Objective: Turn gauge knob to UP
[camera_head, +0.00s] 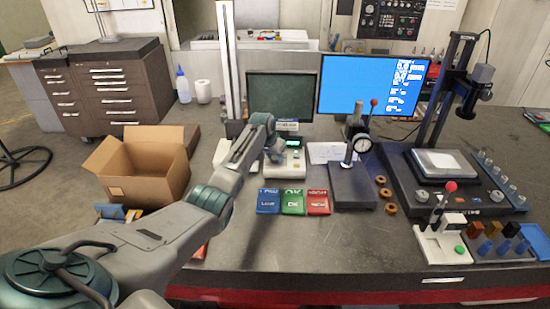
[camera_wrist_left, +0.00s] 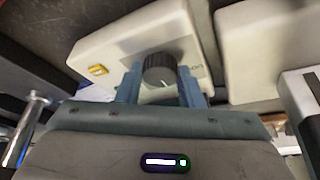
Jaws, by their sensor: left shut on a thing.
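The gauge knob (camera_wrist_left: 160,70) is a dark ribbed dial with a pale pointer line on a white gauge box (camera_wrist_left: 110,45) in the left wrist view. My left gripper (camera_wrist_left: 160,85) is shut on the knob, with one blue-grey finger on each side of it. Some lettering beside the knob is partly covered by the right finger and cannot be read. In the head view the gauge box (camera_head: 291,165) has a green display, and my left gripper (camera_head: 274,152) is at its left side, covering the knob. My right gripper is not in view.
Blue, green and red trays (camera_head: 292,202) lie in front of the gauge box. A dial gauge stand (camera_head: 352,187) is to its right, and an open cardboard box (camera_head: 140,172) is to the left. A yellow button (camera_wrist_left: 98,70) is on the gauge box.

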